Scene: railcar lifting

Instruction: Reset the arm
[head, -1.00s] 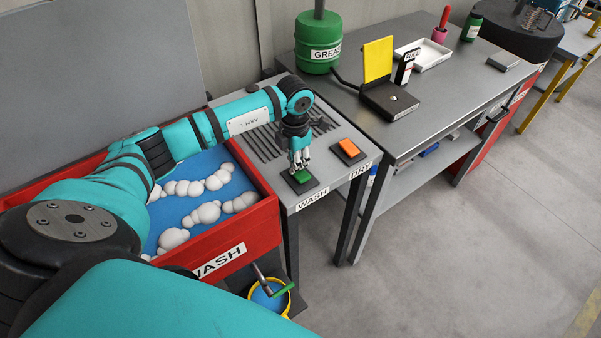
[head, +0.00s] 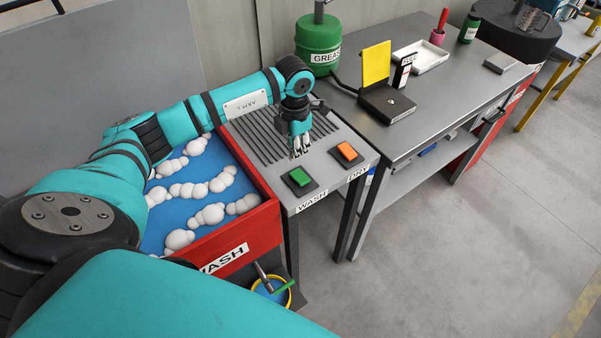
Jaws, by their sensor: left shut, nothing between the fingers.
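My left arm reaches in from the left over the red wash tub. My left gripper (head: 299,152) is shut and empty. It hangs pointing down above the ribbed grey stand, just behind the green WASH button (head: 299,177) and apart from it. The orange DRY button (head: 347,150) sits to the right of the gripper on the same stand. My right gripper is not in view.
The red wash tub (head: 258,222) holds blue liquid and white foam. A grey workbench (head: 440,85) to the right carries a green grease can (head: 318,42), a yellow-plated block (head: 376,62) and a white tray (head: 421,56). A yellow-rimmed bucket (head: 272,288) stands below. Floor at right is clear.

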